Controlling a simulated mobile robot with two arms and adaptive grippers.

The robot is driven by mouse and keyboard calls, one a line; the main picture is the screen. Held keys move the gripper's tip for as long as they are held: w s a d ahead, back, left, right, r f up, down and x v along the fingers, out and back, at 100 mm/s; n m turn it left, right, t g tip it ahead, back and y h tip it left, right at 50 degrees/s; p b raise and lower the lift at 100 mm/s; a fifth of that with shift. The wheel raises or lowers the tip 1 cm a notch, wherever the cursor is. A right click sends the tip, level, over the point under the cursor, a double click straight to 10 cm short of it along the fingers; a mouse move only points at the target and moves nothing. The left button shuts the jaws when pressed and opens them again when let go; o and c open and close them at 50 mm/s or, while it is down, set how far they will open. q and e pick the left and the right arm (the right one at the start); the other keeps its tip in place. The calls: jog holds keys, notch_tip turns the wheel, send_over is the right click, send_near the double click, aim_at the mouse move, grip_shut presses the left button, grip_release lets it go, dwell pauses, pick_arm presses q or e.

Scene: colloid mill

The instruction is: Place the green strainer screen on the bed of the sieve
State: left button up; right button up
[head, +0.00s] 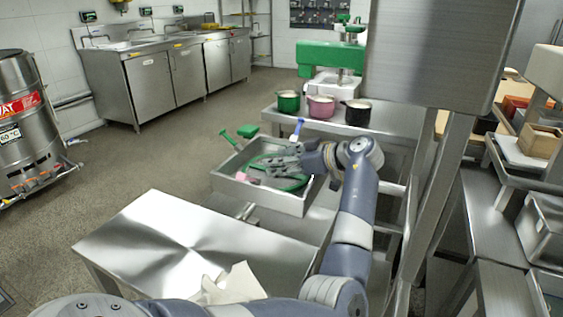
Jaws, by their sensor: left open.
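A green ring (294,186), which looks like the rim of the strainer screen, lies in a square shallow steel tray (278,203) near the middle of the head view. My left gripper (262,164) is over this tray, reaching in from its right side, with its fingers pointing left. It is open and covers part of the ring. I cannot tell whether the fingers touch the ring. No part is clearly recognisable as the bed of the sieve. My right gripper is not in view.
A green brush (224,134), a blue-handled tool (297,128) and a pink item (246,178) are at the tray. Green, pink and black pots (356,110) stand behind on a steel table. A steel post (440,190) stands right of my arm.

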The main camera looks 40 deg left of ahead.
aim_at(303, 181)
pick_arm(q)
jog(key=shift+r, duration=0.1)
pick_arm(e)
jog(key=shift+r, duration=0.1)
pick_arm(q)
jog(key=v, duration=0.6)
jog(key=shift+w+d+r, duration=0.1)
jog(key=shift+w+d, duration=0.05)
jog(key=shift+d, duration=0.1)
jog(key=shift+d+r, duration=0.2)
jog(key=shift+d, duration=0.2)
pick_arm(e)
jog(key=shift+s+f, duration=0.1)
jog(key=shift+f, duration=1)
